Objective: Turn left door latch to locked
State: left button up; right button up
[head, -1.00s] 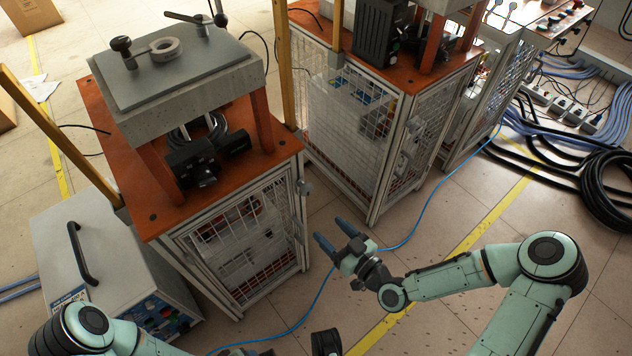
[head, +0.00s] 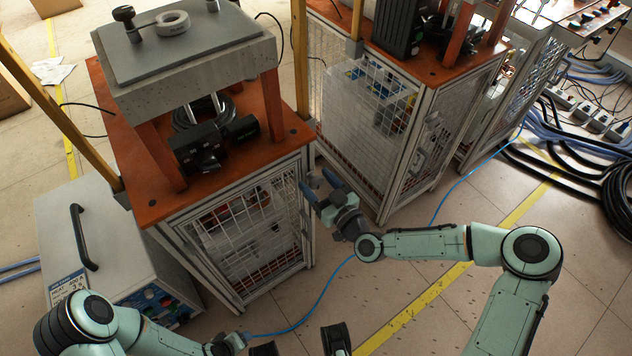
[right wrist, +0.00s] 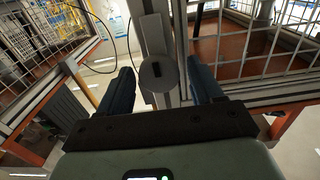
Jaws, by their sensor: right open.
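The left door latch is a round grey knob (right wrist: 158,73) with a dark slot, on the upright metal frame post in the right wrist view. It sits between the two dark blue fingers of my right gripper (right wrist: 162,82), with a gap visible on each side. The right gripper is open. In the head view my right gripper (head: 318,184) is at the front right corner of the nearer cabinet (head: 236,240), just below its orange top, and largely covers the latch. The cabinet's mesh door looks shut.
A second mesh cabinet (head: 398,140) stands close on the right of the gripper. A grey control box (head: 88,240) stands left of the nearer cabinet. A blue cable (head: 318,305) crosses the floor. The tiled floor at the lower right is mostly clear.

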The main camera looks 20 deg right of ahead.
pick_arm(q)
jog(key=shift+w+a+f, duration=0.1)
jog(key=shift+w, duration=0.1)
pick_arm(e)
jog(key=shift+w+a, duration=0.15)
jog(key=shift+w, duration=0.3)
jog(key=shift+c, duration=0.3)
jog(key=c, duration=0.9)
jog(key=shift+o, duration=0.2)
pick_arm(q)
jog(key=shift+s, duration=0.1)
